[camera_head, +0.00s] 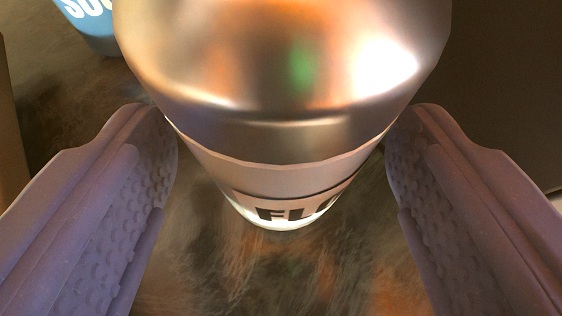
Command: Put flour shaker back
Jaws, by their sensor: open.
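The flour shaker (290,150) is a shiny metal canister with a rounded top and a pale band with dark letters starting "FL". It fills the upper middle of the view and stands on a dark, mottled brown surface (290,275). My gripper (282,125) is open, with one purple-grey, dimpled finger on each side of the shaker. The fingertips come very close to the shaker's sides; whether they touch it I cannot tell. The far side of the shaker is hidden.
A blue container (92,20) with white letters stands behind and to the left, cut off by the top edge. A dark flat area (510,80) lies at the upper right. A brown edge (10,140) shows at the far left. The surface in front of the shaker is clear.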

